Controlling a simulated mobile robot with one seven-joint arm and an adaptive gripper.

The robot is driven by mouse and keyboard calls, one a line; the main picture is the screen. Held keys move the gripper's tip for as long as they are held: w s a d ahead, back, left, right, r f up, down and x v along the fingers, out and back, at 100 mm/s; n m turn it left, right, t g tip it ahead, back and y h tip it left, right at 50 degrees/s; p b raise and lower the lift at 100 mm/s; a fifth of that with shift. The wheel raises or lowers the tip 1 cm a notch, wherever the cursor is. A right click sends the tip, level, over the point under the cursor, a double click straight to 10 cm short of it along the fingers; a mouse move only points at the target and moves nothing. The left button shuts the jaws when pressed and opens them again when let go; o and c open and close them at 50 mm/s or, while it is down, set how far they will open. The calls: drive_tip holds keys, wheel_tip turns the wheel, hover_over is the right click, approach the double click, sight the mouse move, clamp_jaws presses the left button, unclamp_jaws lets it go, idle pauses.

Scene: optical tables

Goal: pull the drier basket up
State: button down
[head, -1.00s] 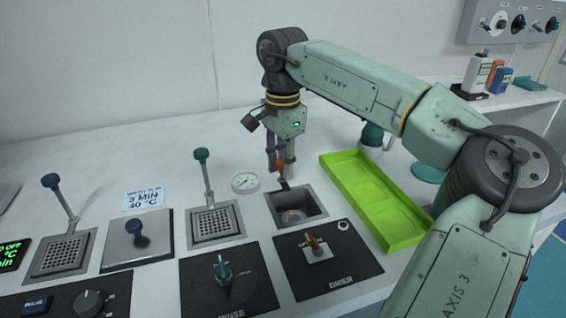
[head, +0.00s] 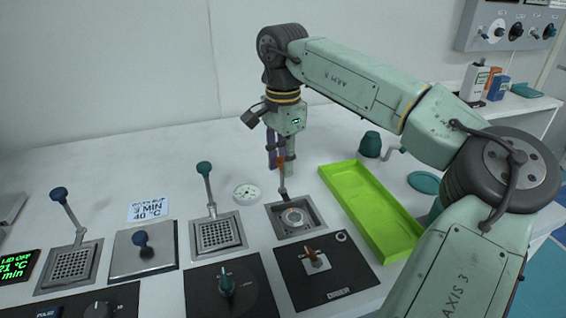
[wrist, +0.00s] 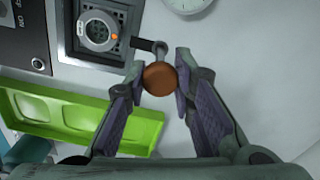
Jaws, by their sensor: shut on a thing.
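My gripper (head: 281,160) points down behind the well and is shut on this knob. In the wrist view my gripper's purple-padded fingers (wrist: 160,76) stand on both sides of the knob. The fingers partly hide the knob in the head view.
A bright green tray (head: 372,212) lies right of the well. The drier panel (head: 325,277) with an orange switch is in front. Another basket with a teal knob (head: 218,234) stands left, with a round gauge (head: 246,193) behind it. Space behind is clear.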

wheel_tip(320, 180, up, 3)
drive_tip(key=shift+f+p, duration=0.1)
drive_tip(key=shift+p, duration=0.45)
drive_tip(key=shift+w, duration=0.1)
drive_tip(key=c, duration=1.6)
unclamp_jaws()
drive_tip(key=shift+c, duration=0.2)
drive_tip(key=o, duration=0.3)
drive_tip(key=shift+f, duration=0.1)
wheel_tip(320, 180, up, 12)
